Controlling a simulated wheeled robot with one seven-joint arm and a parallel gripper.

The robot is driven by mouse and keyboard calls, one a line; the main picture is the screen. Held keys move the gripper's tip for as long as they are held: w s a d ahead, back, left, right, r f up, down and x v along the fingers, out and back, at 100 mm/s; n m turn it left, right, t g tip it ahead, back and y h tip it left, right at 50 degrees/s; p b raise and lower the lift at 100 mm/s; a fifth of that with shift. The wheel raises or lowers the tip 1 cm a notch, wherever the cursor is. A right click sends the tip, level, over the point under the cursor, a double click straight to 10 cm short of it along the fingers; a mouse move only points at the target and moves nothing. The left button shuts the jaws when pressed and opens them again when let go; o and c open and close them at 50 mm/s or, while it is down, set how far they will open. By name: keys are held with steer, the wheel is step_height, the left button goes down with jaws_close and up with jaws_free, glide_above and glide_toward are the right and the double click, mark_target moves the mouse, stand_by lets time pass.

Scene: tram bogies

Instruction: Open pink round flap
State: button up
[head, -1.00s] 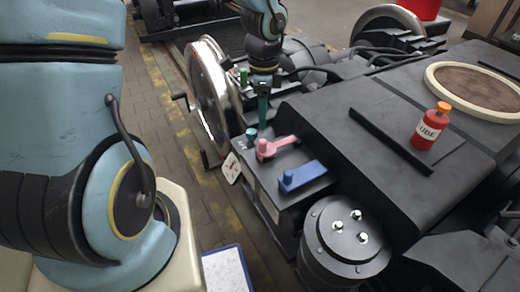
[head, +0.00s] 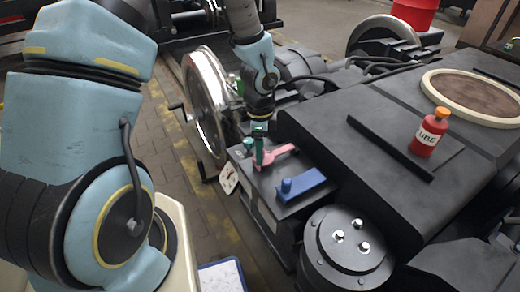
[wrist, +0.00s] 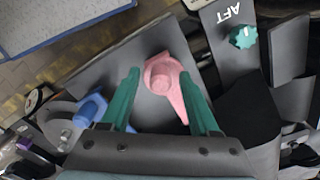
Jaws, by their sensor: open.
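The pink flap (head: 282,153) is a round hub with a tapering arm, flat on top of a dark box. In the wrist view the pink flap (wrist: 163,78) shows its raised round knob between my two green fingers, with its arm running down beside the right finger. My gripper (head: 259,146) is open and points down at the hub end of the flap, hiding part of it in the head view. In the wrist view my gripper (wrist: 160,74) has one finger on each side of the knob. I cannot tell whether either finger touches it.
A blue lever (head: 303,185) sits beside the flap on the same box. A green knob (wrist: 243,37) stands by an AFT label. A red bottle (head: 430,132) stands on the bogie cover. A shiny wheel (head: 205,105) is behind, and a black cylinder (head: 347,250) in front.

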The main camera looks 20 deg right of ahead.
steer(key=shift+c, duration=0.4)
jaws_close()
stand_by(0.9)
